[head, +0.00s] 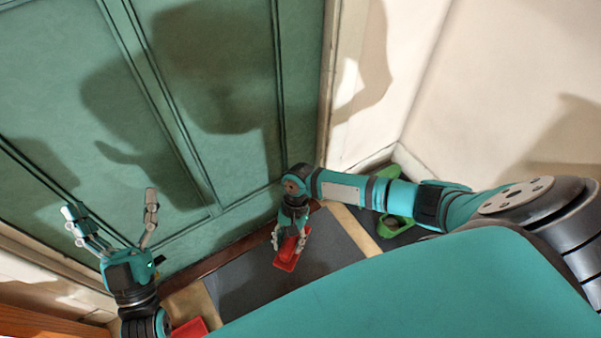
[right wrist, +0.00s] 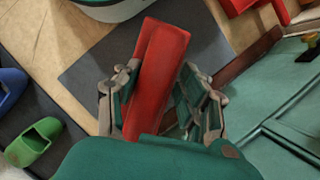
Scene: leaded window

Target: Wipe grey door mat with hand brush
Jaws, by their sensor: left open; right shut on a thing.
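My right gripper (head: 290,240) is above the mat, shut on the red hand brush (head: 287,256). The brush shows as a long red block between the fingers in the right wrist view (right wrist: 160,65). Its bristles are hidden, and I cannot tell whether it touches the mat. My left gripper (head: 111,203) is open and empty, to the left of the mat, in front of the door.
The green door (head: 230,120) rises behind the mat. Green shoes (head: 396,218) stand on a dark surface right of the mat; a green clog (right wrist: 35,143) and blue clog (right wrist: 11,86) show in the wrist view. A red object (head: 190,328) lies left of the mat.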

